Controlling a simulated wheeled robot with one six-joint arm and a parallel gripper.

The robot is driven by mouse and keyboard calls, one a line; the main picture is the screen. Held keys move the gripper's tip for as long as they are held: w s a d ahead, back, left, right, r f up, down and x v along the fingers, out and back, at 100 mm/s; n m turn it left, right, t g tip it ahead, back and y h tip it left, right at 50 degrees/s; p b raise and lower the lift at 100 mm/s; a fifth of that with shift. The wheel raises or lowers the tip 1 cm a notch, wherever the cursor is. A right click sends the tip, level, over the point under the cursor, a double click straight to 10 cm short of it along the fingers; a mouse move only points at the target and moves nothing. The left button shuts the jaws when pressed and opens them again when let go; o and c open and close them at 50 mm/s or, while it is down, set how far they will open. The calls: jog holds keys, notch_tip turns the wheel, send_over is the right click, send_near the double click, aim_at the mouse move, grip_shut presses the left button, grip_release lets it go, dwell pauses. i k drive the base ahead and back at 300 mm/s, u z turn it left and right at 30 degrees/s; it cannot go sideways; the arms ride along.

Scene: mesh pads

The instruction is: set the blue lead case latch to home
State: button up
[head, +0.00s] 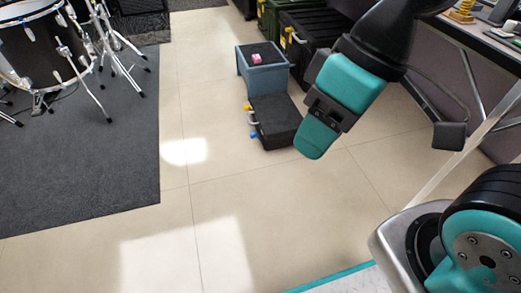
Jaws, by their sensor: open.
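A low black case (276,121) lies on the floor near the middle of the head view, most likely the lead case. On its left-facing side are a small blue latch (254,135) near the front corner, a pale handle (252,118) and a yellow latch (247,107) farther back. The blue latch is too small to tell its setting. My gripper (317,138), teal and black, hangs in the air in front of the case and to its right in the picture. It is open and empty, and appears apart from the case.
A grey-blue bin (263,78) with a pink block (256,58) on its dark top stands just behind the case. Larger black cases (312,40) stand behind it. A desk (490,45) is at right, a drum kit (50,55) at left. Floor in front is clear.

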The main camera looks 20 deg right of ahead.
aim_at(254, 135)
jog(key=u, duration=0.8)
jog(key=i, duration=1.45)
jog(key=z, duration=0.85)
